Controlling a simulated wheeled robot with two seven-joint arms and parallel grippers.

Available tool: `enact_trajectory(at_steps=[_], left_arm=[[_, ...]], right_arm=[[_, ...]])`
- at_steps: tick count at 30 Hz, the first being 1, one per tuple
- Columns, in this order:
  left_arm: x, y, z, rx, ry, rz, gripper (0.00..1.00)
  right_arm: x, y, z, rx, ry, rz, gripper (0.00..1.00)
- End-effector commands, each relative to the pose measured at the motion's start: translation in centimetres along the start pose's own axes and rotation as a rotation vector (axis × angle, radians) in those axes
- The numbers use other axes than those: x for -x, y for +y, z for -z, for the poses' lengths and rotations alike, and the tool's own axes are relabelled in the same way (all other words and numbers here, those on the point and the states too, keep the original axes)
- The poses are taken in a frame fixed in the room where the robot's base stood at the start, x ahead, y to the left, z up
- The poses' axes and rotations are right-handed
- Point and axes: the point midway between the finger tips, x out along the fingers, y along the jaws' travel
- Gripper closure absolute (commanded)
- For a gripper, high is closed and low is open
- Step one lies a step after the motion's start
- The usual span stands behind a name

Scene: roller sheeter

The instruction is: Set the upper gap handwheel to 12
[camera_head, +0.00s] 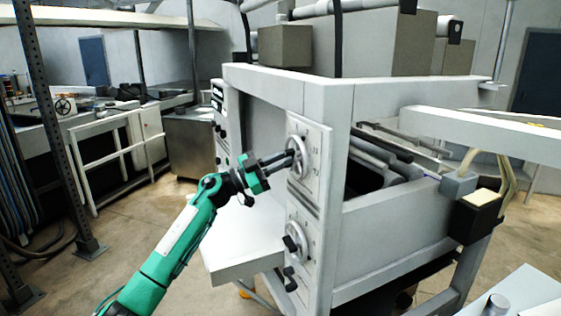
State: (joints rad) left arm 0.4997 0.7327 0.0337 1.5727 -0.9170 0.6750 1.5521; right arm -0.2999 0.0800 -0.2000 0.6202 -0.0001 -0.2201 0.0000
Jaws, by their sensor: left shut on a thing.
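The upper gap handwheel (301,157) is a pale round wheel on a dial plate (318,148) on the front post of the roller sheeter (385,225). My left gripper (288,158) reaches up from the lower left and is shut on the handwheel, at its left side. The gripper hides part of the wheel. The dial's numbers are too small to read, so I cannot tell the setting. A second, lower handwheel (298,240) with a dark knob sits on a similar plate below. My right gripper is not in view.
A pale shelf (240,250) juts from the machine below my left arm. A dark box with a cream top (481,198) is mounted at the machine's right. Another machine with a white railing (120,150) stands at the left. Open floor lies between.

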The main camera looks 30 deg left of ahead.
Motion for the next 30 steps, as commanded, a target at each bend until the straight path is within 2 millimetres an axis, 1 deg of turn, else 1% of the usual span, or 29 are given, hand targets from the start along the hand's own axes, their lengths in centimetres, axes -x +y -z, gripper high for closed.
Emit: enact_trajectory(at_steps=[8,18,30], left_arm=[[0.1,0.0,-0.1,-0.150,-0.001,-0.061,1.00],[0.1,0.0,0.0,-0.443,0.000,-0.182,1.00],[0.1,0.0,0.0,-0.792,0.000,-0.328,1.00]], right_arm=[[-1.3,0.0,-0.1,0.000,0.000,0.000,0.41],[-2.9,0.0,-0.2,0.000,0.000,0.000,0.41],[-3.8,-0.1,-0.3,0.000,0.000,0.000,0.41]])
